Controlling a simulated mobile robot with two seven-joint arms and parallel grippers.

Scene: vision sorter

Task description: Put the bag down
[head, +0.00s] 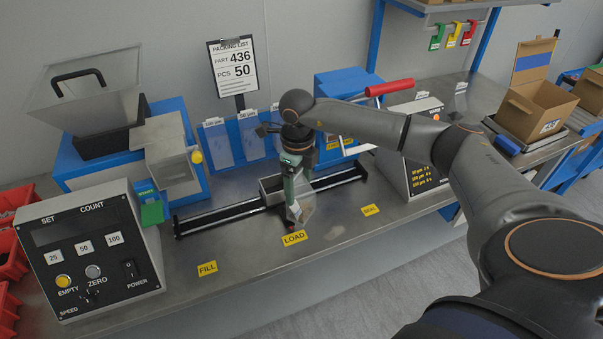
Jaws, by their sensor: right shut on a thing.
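My right gripper (292,217) reaches in from the right and points down at the front of the rail, just behind the yellow LOAD label (294,238). It is shut on a small clear bag (307,203), whose see-through side shows to the right of the fingers. The bag is close above or touching the steel bench; I cannot tell which. A small metal carriage (269,191) on the black rail (225,215) is beside and behind the gripper. My left gripper is not in view.
A counting box (92,250) with buttons and a hopper machine (85,90) stand at left. Clear bags hang on a blue rack (217,140) behind. A sealer with a red handle (390,87) stands at right. Yellow FILL (207,268) and SEAL (371,209) labels mark the clear front bench.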

